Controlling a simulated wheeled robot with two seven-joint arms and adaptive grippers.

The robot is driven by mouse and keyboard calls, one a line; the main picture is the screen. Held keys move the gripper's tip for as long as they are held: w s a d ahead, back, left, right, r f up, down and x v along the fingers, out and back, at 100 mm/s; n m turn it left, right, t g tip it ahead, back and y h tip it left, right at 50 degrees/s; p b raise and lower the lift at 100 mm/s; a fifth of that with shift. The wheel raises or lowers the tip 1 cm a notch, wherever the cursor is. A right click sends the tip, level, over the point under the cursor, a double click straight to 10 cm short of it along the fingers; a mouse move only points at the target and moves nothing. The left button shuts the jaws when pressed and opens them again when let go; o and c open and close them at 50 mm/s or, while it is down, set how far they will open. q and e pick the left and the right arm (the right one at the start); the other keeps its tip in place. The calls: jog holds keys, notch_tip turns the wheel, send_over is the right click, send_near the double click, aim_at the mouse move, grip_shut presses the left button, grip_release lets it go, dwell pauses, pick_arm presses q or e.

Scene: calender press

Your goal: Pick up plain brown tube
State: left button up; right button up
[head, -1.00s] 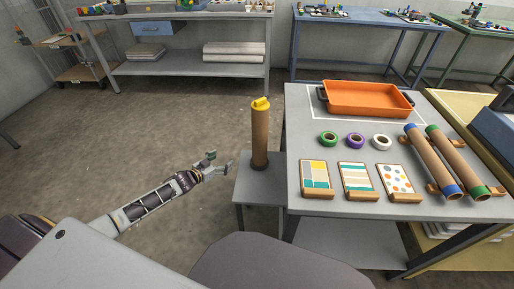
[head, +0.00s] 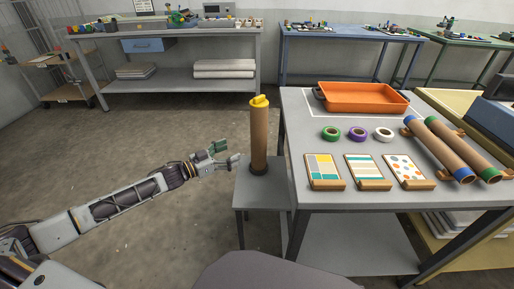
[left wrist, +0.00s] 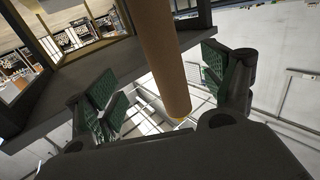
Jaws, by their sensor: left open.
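The plain brown tube (head: 259,138) stands upright on a small grey side table (head: 247,195), with a yellow piece on its top end and a dark base at its foot. My left gripper (head: 229,154) is open, just left of the tube at about its middle height. In the left wrist view the tube (left wrist: 158,50) runs between the two green-padded fingers (left wrist: 165,85), without visible contact. The right gripper is not in view.
The grey worktable (head: 300,212) on the right holds an orange tray (head: 362,98), several tape rolls, pattern cards and two tubes with blue and green ends (head: 440,150). Open floor lies left of the side table.

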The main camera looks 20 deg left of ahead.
aim_at(252, 143)
pick_arm(q)
jog(key=shift+r, duration=0.1)
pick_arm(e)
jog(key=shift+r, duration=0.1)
pick_arm(q)
jog(key=shift+w+d, duration=0.15)
jog(key=shift+d, duration=0.05)
jog(key=shift+b+x, duration=0.65)
jog(key=shift+x, duration=1.65)
jog(key=shift+w+d, duration=0.45)
jog(key=shift+w, duration=0.15)
jog(key=shift+w+d+b, duration=0.3)
jog(key=shift+w+d, duration=0.15)
jog(key=shift+w, duration=0.1)
jog(key=shift+w+d, duration=0.15)
jog(key=shift+w, duration=0.1)
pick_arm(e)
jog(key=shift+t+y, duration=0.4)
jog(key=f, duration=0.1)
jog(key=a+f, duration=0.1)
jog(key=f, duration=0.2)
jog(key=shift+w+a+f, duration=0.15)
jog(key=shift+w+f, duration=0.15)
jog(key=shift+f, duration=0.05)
